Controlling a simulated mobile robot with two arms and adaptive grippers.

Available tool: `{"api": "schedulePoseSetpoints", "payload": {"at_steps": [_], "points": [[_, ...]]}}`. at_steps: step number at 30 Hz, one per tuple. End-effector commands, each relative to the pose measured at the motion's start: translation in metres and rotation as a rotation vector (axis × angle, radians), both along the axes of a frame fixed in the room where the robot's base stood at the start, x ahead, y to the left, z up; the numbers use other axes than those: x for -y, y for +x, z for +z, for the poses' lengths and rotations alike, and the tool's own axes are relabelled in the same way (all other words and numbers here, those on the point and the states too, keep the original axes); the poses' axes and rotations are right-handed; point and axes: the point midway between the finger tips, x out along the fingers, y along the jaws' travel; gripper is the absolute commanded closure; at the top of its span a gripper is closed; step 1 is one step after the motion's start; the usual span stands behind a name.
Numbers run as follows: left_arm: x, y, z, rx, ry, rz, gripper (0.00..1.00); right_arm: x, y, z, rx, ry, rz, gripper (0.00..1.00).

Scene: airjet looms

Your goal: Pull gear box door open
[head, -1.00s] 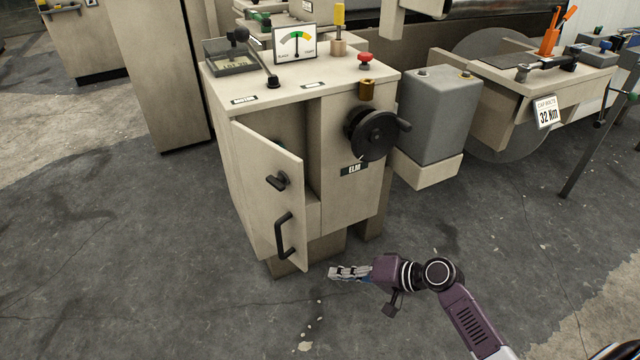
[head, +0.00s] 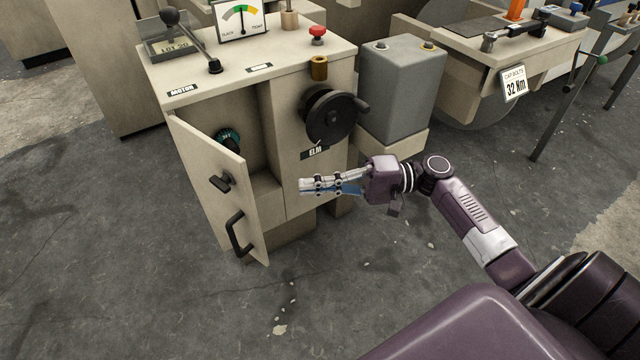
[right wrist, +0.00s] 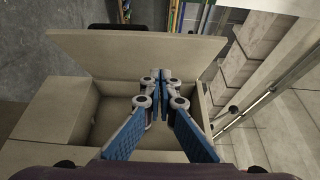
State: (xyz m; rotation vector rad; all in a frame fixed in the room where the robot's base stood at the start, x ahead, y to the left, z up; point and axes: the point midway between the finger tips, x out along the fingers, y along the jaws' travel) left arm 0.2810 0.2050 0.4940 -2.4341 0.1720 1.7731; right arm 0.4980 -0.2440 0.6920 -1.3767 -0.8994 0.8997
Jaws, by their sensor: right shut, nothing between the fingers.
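The gear box door (head: 222,190) is a beige panel standing ajar on the left of the machine cabinet's front. It carries a black latch knob (head: 220,183) and a black bar handle (head: 238,234). My left gripper is not in view.
A black handwheel (head: 331,115) sticks out of the cabinet front above my right gripper. A grey box (head: 402,85) stands to the cabinet's right. The floor (head: 100,270) left of and in front of the door is clear.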

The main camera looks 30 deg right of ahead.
Motion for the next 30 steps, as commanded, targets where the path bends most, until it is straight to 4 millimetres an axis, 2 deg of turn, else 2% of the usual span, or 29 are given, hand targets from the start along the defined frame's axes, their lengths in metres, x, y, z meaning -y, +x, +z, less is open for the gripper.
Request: {"api": "schedulePoseSetpoints", "payload": {"at_steps": [1, 7, 12, 18, 30], "points": [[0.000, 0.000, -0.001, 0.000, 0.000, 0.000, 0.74, -0.012, 0.005, 0.001, 0.004, 0.002, 0.003, 1.00], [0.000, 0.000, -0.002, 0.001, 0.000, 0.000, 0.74, -0.050, 0.022, 0.001, 0.003, 0.002, 0.002, 1.00], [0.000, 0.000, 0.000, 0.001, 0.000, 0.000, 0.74, -0.074, 0.012, 0.000, 0.000, 0.000, 0.001, 1.00], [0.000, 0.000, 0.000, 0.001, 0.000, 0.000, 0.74, -0.086, 0.008, 0.000, -0.001, 0.000, -0.001, 1.00], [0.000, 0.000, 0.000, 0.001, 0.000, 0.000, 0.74, -0.088, 0.007, 0.000, 0.000, 0.000, -0.002, 1.00]]}}
